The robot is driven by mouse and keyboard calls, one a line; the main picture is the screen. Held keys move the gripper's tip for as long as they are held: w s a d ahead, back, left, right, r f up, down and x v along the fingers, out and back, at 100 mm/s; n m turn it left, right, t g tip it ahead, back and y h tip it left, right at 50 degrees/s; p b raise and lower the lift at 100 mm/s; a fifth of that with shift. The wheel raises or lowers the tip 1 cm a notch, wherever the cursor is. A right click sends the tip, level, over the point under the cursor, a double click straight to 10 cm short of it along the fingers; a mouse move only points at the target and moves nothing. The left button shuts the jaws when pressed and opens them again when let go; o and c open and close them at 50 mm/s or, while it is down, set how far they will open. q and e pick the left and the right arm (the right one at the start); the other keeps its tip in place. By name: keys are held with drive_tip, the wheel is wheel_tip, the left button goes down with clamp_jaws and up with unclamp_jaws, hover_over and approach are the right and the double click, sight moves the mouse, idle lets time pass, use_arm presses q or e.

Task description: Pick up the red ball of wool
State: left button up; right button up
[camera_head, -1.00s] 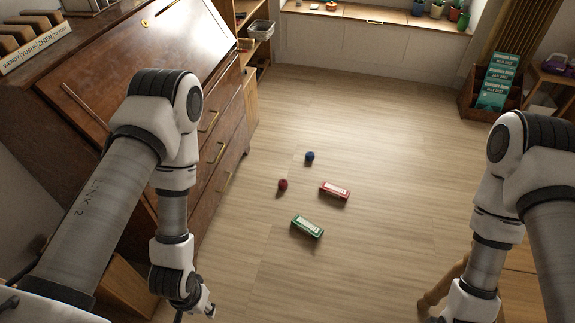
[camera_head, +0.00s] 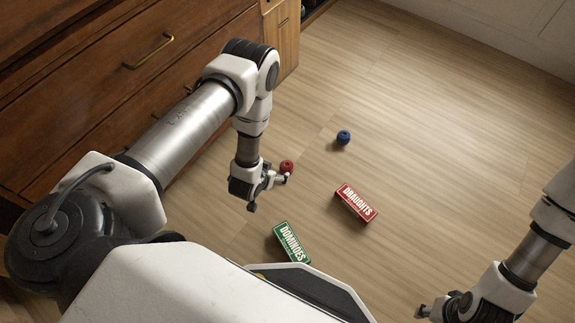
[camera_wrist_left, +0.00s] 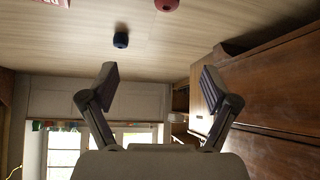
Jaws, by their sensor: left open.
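The red ball of wool (camera_head: 287,166) lies on the wooden floor, just beyond my left gripper (camera_head: 269,192) in the head view. One fingertip appears right beside the ball in the picture; whether they touch I cannot tell. In the left wrist view the red ball (camera_wrist_left: 167,4) is cut off by the top edge, above and apart from the fingers. My left gripper (camera_wrist_left: 160,74) is open and nothing is between its fingers. My right gripper (camera_head: 424,311) is at the bottom right of the head view, and its opening is unclear.
A blue ball (camera_head: 344,137) lies farther back on the floor. A red draughts box (camera_head: 356,202) and a green dominoes box (camera_head: 291,242) lie to the right and nearer. A wooden drawer cabinet (camera_head: 110,75) stands on the left. The floor at the right is clear.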

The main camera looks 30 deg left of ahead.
sight(285, 167)
use_arm(q)
drive_tip(key=w+f+t+b, duration=0.1)
drive_tip(key=w+f+b, duration=0.1)
drive_tip(key=f+b, duration=0.2)
drive_tip(key=w+a+f+t+b, duration=0.1)
drive_tip(key=w+f+b, duration=0.1)
drive_tip(key=f, duration=0.5)
drive_tip(key=w+f+t+b, duration=0.1)
drive_tip(key=w+f+b, duration=0.2)
drive_tip(key=f+b, duration=0.2)
drive_tip(key=shift+a+f+t+b, duration=0.15)
drive_tip(key=shift+a+t+b, duration=0.15)
drive_tip(key=shift+a, duration=0.1)
drive_tip(key=shift+w+f+b, duration=0.2)
drive_tip(key=shift+w+b, duration=0.05)
drive_tip(key=shift+b, duration=0.05)
drive_tip(key=shift+t, duration=0.3)
drive_tip(key=b+x, duration=0.5)
drive_tip(key=x, duration=0.2)
drive_tip(key=shift+f+b, duration=0.1)
drive_tip(key=shift+b, duration=0.25)
drive_tip(key=shift+w, duration=0.3)
drive_tip(key=c, duration=1.2)
use_arm(e)
wheel_tip(285, 167, down, 22)
drive_tip(key=shift+w+r, duration=0.15)
drive_tip(key=shift+w, duration=0.25)
